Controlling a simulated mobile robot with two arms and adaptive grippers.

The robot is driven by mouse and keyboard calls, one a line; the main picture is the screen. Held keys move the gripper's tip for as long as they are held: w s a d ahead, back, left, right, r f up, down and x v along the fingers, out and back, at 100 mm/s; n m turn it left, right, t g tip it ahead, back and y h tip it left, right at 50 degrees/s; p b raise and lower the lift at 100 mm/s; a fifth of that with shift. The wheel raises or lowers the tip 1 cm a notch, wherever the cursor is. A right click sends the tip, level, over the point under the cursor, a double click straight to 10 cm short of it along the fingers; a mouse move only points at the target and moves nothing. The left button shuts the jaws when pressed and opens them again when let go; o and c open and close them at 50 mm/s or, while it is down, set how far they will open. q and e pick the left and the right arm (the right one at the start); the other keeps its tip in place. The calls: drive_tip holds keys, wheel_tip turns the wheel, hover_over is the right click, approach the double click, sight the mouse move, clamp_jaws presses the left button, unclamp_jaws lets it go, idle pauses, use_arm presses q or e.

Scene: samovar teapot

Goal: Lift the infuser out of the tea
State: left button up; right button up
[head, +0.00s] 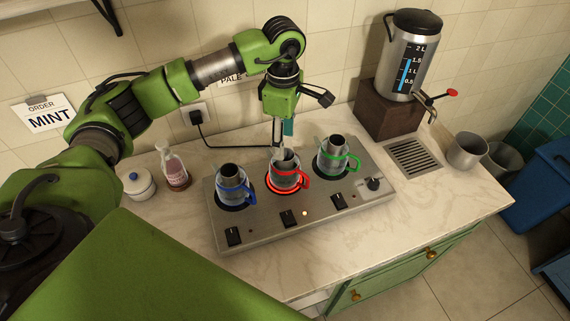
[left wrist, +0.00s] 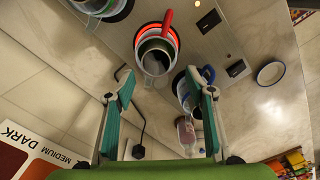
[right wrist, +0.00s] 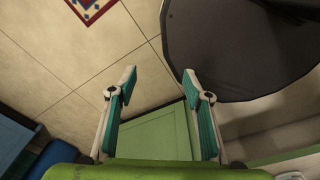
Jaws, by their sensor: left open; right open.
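Three glass mugs, each with a metal infuser inside, stand on the steel hot plate (head: 262,232). The middle mug (head: 290,181) has a red handle, and its infuser (head: 284,157) sticks out above the rim. The blue-handled mug (head: 233,193) is to its left and the green-handled mug (head: 330,165) to its right. My left gripper (head: 281,142) is open and empty, pointing down just above and behind the red mug. In the left wrist view the red mug's infuser (left wrist: 156,58) lies just beyond the open fingers. My right gripper (right wrist: 159,78) is open and empty, away from the counter top.
A glass bottle (head: 174,168) and white lidded jar (head: 139,185) stand left of the plate. An urn (head: 408,62) on a wooden block, a drain grate (head: 414,157) and metal cups (head: 467,151) are at right. The counter front is clear. The right wrist view shows floor and a green cabinet (right wrist: 155,137).

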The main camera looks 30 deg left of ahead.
sight(285, 149)
use_arm(q)
drive_tip(key=f+p, duration=0.2)
drive_tip(key=f, duration=0.1)
drive_tip(key=f+p, duration=0.1)
drive_tip(key=shift+w+f, duration=0.3)
drive_tip(key=shift+f, duration=0.35)
drive_tip(key=c, duration=1.3)
use_arm(e)
wheel_tip(285, 149, up, 3)
drive_tip(key=shift+a+r, duration=0.1)
drive_tip(key=shift+a, duration=0.05)
